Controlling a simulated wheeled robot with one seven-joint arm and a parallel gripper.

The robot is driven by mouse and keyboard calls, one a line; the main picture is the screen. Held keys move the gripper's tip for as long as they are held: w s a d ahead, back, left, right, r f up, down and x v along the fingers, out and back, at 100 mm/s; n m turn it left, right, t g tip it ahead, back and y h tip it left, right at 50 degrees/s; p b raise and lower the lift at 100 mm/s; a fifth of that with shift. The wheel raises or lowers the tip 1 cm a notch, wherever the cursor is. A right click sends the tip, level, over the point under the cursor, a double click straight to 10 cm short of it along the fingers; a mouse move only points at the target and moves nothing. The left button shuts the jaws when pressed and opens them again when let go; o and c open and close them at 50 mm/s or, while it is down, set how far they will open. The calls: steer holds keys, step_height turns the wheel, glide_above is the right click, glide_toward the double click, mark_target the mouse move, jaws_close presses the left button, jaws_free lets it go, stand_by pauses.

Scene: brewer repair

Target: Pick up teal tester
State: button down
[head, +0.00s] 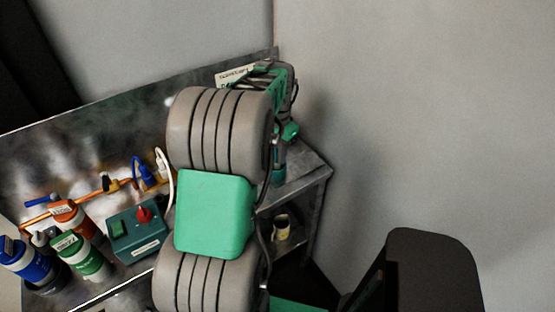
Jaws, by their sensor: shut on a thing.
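My gripper (280,150) is at the far right end of the metal bench, mostly behind my own arm. It is shut on a narrow teal object (278,174), which appears to be the teal tester. Only a small part of the tester shows below the gripper, beside the arm's edge. Its lower end is close to the bench top, and I cannot tell whether it touches it.
A teal box (137,232) with a red knob and green button sits left of my arm. Blue (27,259), green (80,255) and orange (76,218) bottles stand farther left. A copper pipe (90,196) runs behind. A mug (282,227) sits below the bench top.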

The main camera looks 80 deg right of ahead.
steer(key=shift+r, duration=0.1)
step_height(320, 180, up, 10)
steer(key=shift+r, duration=0.2)
step_height(320, 180, up, 6)
steer(key=p, duration=0.5)
steer(key=shift+r, duration=0.25)
